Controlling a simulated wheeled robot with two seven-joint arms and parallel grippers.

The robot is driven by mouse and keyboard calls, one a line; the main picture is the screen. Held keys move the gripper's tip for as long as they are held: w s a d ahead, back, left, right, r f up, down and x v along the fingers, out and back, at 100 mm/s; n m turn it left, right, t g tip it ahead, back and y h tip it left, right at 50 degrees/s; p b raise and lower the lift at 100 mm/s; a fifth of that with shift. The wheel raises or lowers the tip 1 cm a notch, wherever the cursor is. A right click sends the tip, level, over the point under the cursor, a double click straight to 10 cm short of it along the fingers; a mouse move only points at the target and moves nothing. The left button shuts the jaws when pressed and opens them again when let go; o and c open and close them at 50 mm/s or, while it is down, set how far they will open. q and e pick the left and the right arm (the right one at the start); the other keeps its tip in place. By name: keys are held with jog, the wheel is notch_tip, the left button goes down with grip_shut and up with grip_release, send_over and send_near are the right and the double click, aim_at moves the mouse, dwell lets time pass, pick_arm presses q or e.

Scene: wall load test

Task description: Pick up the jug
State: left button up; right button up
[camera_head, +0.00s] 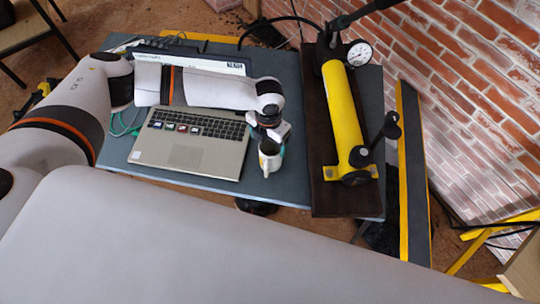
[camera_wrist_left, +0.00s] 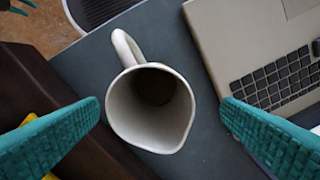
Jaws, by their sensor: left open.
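The jug is a white cup-like vessel with a spout and a handle. In the head view the jug (camera_head: 270,164) stands near the front edge of the blue-grey table, right of the laptop. In the left wrist view I look down into the open mouth of the jug (camera_wrist_left: 150,112), its handle towards the upper left. My left gripper (camera_head: 271,146) is just over the jug. In the left wrist view its teal fingers (camera_wrist_left: 160,112) are apart and empty, one on each side of the jug. My right gripper is not in view.
An open laptop (camera_head: 180,153) lies close on the left of the jug. A yellow hand pump (camera_head: 343,120) with a gauge (camera_head: 359,53) is on a dark board (camera_head: 318,135) close on the right. A brick wall (camera_head: 480,110) stands further right.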

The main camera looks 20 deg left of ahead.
aim_at(269, 151)
pick_arm(q)
jog(key=f, duration=0.1)
jog(key=f+p, duration=0.1)
jog(key=f, duration=0.1)
jog(key=s+f+p, duration=0.1)
jog(key=shift+d+f, duration=0.2)
jog(key=shift+d, duration=0.05)
jog(key=shift+w+f, duration=0.1)
jog(key=shift+f, duration=0.3)
jog(key=shift+c, duration=0.4)
jog(key=c, duration=1)
jog(key=shift+c, duration=0.2)
jog(key=shift+r, duration=0.15)
